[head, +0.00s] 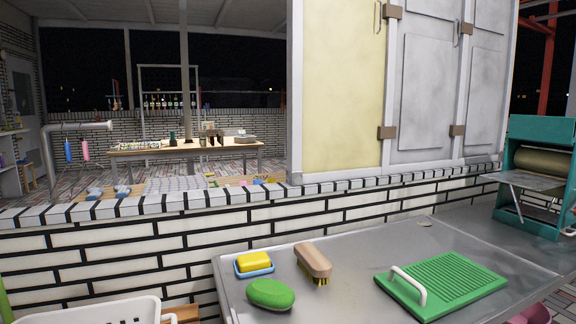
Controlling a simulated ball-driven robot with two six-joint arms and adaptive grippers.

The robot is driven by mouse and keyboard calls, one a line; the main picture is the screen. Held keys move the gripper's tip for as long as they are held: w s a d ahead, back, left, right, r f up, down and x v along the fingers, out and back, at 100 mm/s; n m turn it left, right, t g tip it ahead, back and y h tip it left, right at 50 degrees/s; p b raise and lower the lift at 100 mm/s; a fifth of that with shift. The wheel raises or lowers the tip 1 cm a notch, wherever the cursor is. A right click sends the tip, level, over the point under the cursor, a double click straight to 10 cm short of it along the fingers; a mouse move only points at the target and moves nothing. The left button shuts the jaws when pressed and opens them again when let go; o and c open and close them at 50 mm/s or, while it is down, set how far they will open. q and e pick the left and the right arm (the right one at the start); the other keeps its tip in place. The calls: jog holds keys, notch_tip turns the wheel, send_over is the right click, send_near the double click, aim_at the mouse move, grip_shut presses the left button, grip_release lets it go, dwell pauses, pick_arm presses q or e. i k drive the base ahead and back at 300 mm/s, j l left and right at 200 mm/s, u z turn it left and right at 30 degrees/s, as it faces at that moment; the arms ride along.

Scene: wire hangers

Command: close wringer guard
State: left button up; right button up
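The wringer (520,215) is a teal frame at the right edge, partly cut off by the picture. A tan roller (545,162) lies across its upper part. A thin grey panel (531,180), which looks like the guard, sticks out below the roller toward the left. It lies nearly flat, and the roller's face above it is uncovered. Neither of my grippers is in view.
A grey metal worktop (345,300) holds a green ribbed board (455,278) with a white handle, a brush (313,262), yellow soap (254,262) in a blue dish and a green sponge (270,294). A white basket (115,312) stands lower left. A brick wall rises behind.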

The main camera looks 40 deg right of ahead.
aim_at(557, 130)
jog(key=k+l, duration=0.1)
jog(key=l, duration=0.25)
jog(key=k+l, duration=0.15)
jog(key=l, duration=0.25)
jog(key=k+l, duration=0.1)
jog(key=l, duration=0.25)
jog(key=k+l, duration=0.1)
jog(key=l, duration=0.3)
jog(key=k+l, duration=0.15)
jog(key=l, duration=0.2)
jog(key=k+l, duration=0.1)
jog(key=l, duration=0.25)
jog(key=k+l, duration=0.1)
jog(key=l, duration=0.6)
jog(key=k+l, duration=0.1)
jog(key=l, duration=0.6)
jog(key=k+l, duration=0.1)
jog(key=l, duration=0.6)
jog(key=k+l, duration=0.1)
jog(key=l, duration=0.6)
jog(key=k+l+z, duration=0.1)
jog(key=l, duration=0.55)
